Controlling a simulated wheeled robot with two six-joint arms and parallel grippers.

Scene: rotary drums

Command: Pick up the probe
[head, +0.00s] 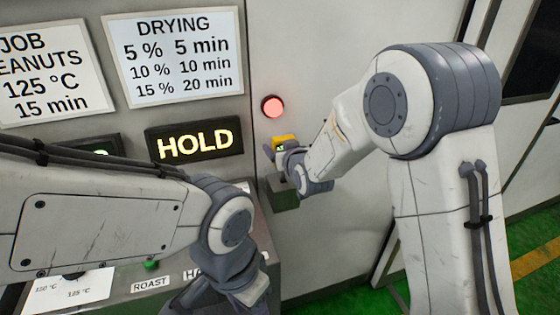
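A yellow device with a small green display (284,141), which looks like the probe, is at the grey machine wall, above a dark grey holder (284,196). My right gripper (278,156) is right in front of it and hides its lower part. I cannot tell whether the fingers touch it or are closed around it. My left gripper (215,300) is low in the view, over the front panel, and partly cut off by the bottom edge. Its fingers cannot be made out clearly.
A lit HOLD sign (195,143) and a red round lamp (273,106) are on the machine front. Below is a panel with a ROAST label (151,283) and a green button (151,265). A white card (68,290) lies at lower left. Green floor (535,230) shows at right.

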